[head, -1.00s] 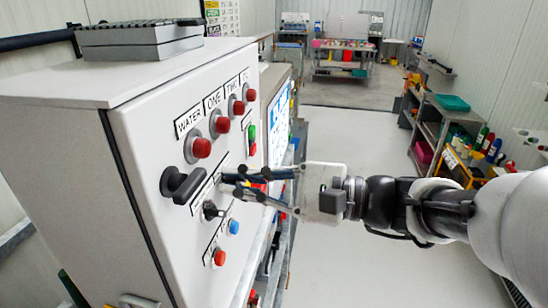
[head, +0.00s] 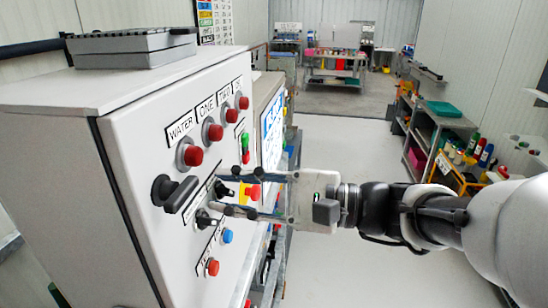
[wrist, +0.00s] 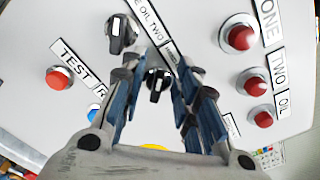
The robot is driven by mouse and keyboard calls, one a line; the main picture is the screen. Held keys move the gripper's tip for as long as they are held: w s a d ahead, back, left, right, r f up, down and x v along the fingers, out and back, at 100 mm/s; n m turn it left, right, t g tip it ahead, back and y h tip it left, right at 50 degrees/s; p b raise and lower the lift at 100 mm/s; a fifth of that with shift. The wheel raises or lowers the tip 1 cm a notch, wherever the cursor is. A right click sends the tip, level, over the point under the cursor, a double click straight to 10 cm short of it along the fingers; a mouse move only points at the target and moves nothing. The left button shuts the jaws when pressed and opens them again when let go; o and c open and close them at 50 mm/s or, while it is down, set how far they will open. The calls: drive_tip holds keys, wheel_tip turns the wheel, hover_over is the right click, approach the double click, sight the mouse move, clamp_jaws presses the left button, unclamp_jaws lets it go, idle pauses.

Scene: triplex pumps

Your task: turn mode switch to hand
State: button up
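Two small black selector switches sit on the grey panel face. One (head: 224,190) is between the fingers of my gripper (head: 226,193) in the head view; it also shows between the fingertips in the wrist view (wrist: 157,84). The other switch (head: 204,218) is lower left of the fingers, and at the top left in the wrist view (wrist: 120,34). I cannot read which one is labelled mode. My gripper (wrist: 158,73) is open, its fingers on either side of the first switch. I cannot tell whether they touch it.
A large black rotary handle (head: 175,193) sticks out left of the fingers. Red buttons (head: 189,155) line the panel top. A blue button (head: 227,236) and a red one (head: 212,267) are below. A yellow-backed red button (head: 252,192) is close behind the fingers.

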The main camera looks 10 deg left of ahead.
drive_tip(key=shift+d, duration=0.1)
drive_tip(key=d, duration=1.1)
drive_tip(key=shift+s+d, duration=0.4)
drive_tip(key=shift+s, duration=0.05)
